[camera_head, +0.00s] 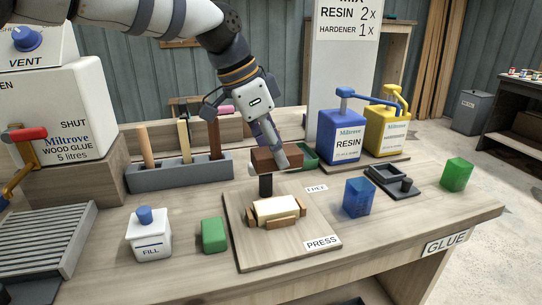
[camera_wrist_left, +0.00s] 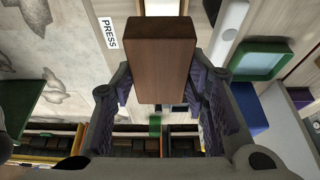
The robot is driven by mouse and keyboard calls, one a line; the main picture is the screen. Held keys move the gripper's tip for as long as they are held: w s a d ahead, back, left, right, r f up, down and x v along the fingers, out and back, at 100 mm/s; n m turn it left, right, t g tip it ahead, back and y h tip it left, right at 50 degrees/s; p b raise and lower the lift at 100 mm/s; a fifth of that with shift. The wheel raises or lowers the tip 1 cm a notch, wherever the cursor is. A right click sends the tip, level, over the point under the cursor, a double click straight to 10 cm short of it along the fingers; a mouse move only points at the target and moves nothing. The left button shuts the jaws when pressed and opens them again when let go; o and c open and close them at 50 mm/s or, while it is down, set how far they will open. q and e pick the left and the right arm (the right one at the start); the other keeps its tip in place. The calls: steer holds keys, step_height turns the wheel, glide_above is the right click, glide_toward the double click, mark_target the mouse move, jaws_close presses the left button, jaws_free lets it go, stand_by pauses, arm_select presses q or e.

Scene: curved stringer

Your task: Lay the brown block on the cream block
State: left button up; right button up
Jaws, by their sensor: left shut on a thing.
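The brown block (camera_head: 276,160) is gripped between the fingers of my left gripper (camera_head: 277,150), held above the back part of the press board. It fills the middle of the left wrist view (camera_wrist_left: 160,60), with a finger on either side. The cream block (camera_head: 277,208) lies in a low wooden cradle (camera_head: 282,222) on the press board (camera_head: 240,240). The brown block is apart from it, above and behind. A dark post (camera_head: 265,185) shows just below the brown block. My right gripper is not in view.
A green block (camera_head: 213,235) and a white FILL jar (camera_head: 149,235) stand left of the board. Resin (camera_head: 341,137) and hardener (camera_head: 387,132) pumps stand behind. A tool rack (camera_head: 180,172) is at back left.

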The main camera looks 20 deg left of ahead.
arm_select(q)
steer(key=b, duration=0.1)
glide_above(280, 204)
steer(key=a, duration=0.1)
steer(key=f, duration=0.5)
steer(key=shift+s+a+f, duration=0.1)
steer(key=shift+s+f, duration=0.3)
steer(key=shift+f, duration=1.8)
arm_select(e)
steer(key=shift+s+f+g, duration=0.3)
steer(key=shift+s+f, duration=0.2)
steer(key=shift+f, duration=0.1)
arm_select(q)
steer(key=shift+r, duration=0.1)
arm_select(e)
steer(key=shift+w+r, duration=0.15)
arm_select(q)
steer(key=shift+f, duration=0.45)
steer(key=o, duration=1.2)
